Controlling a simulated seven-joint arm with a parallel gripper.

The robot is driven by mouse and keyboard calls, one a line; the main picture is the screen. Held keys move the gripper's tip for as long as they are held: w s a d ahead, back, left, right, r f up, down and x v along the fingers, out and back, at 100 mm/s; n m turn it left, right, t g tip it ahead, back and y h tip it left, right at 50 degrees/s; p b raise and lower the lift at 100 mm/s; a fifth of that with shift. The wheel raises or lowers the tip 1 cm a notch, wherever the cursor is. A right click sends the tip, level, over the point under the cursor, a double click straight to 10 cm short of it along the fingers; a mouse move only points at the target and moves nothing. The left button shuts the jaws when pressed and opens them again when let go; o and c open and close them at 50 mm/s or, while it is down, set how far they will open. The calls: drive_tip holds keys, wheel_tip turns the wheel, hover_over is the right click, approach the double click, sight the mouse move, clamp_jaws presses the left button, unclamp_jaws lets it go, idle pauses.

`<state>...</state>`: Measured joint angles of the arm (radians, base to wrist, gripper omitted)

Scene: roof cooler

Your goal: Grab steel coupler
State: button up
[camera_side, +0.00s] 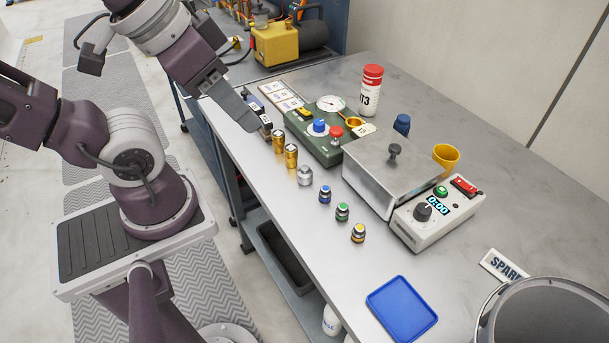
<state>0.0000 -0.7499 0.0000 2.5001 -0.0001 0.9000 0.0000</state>
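A plain silver steel coupler (305,176) stands upright on the grey workbench (290,232), in a row of small fittings. Two brass fittings (291,156) stand just behind it in the row. Small fittings with a blue band (325,194), a green band (342,211) and a yellow band (358,232) stand in front of it. My gripper (265,127) is low over the bench at the far end of the row, close to the brass fittings and apart from the steel coupler. Its fingers are too small and overlapped to show whether they are open.
A green gauge panel (318,150), a metal box with a knob lid (390,178) and a white timer unit (437,212) line the row's right side. A blue tray (402,309) and a large metal pot (545,310) are at the near end. The bench's left edge is clear.

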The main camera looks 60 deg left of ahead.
drive_tip(key=o, duration=0.5)
drive_tip(key=m+g+y, duration=0.3)
drive_tip(key=m+y, duration=0.9)
drive_tip(key=m, duration=0.8)
approach(307, 174)
drive_tip(key=shift+s+a+f, duration=0.1)
drive_tip(key=shift+a+f, duration=0.15)
drive_tip(key=shift+a, duration=0.3)
drive_tip(key=shift+s+a+f, duration=0.1)
drive_tip(key=shift+a+f, duration=0.15)
drive_tip(key=shift+a, duration=0.3)
drive_tip(key=shift+w+a+f, duration=0.1)
drive_tip(key=shift+f, duration=0.2)
drive_tip(key=x, duration=0.6)
drive_tip(key=shift+w+a, duration=0.35)
drive_tip(key=shift+w, duration=0.05)
